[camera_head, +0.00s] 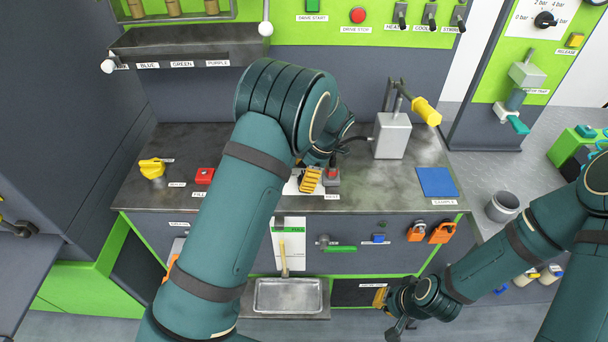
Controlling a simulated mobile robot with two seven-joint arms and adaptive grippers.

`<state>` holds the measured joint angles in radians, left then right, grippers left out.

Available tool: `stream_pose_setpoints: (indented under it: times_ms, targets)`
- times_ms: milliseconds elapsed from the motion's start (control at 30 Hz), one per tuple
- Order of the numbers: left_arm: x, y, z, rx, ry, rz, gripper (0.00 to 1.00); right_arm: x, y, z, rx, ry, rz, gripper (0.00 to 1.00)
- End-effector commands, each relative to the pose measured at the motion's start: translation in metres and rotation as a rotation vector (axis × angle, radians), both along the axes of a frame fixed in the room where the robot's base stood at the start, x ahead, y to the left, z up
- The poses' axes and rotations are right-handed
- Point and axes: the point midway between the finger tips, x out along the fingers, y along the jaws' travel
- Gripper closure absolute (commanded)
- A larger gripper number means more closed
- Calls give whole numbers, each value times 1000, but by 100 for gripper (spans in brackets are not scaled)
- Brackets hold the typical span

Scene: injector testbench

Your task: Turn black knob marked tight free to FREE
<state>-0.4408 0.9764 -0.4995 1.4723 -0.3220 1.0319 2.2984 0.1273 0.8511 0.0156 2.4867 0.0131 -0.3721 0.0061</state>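I cannot pick out a black knob with a readable tight/free marking; it may be hidden behind an arm or gripper. A dark panel (352,294) low on the bench front has a small label (372,286) too small to read. My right gripper (383,298) is beside this panel, its yellow pad at the panel's right end; whether it touches anything is unclear. My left gripper (311,180) is low over the worktop, beside a grey box with a red button (332,173). The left arm hides much of the bench. Neither gripper's opening shows clearly.
A metal tray (288,308) stands out from the bench front. A grey box with a yellow-handled lever (392,136) and a blue pad (437,182) are on the worktop (400,178). Orange padlocks (442,233) hang at front right. A black pressure dial (545,19) is upper right.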

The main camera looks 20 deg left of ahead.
Motion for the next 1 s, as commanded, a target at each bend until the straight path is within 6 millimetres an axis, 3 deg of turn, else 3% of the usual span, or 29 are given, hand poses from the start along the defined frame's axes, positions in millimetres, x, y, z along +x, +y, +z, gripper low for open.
stream_pose_setpoints:
  times_ms: [33,233,667,1000]
  targets:
    - [0,0,0,0,0,0,28,0,0,0,0,0,0,100]
    - [0,0,0,0,0,0,96,0,0,0,0,0,0,100]
    - [0,0,0,1,0,-39,97,-1,0,-3,0,1,0,100]
    - [-1,0,-2,1,0,-263,97,-5,1,-17,2,11,8,100]
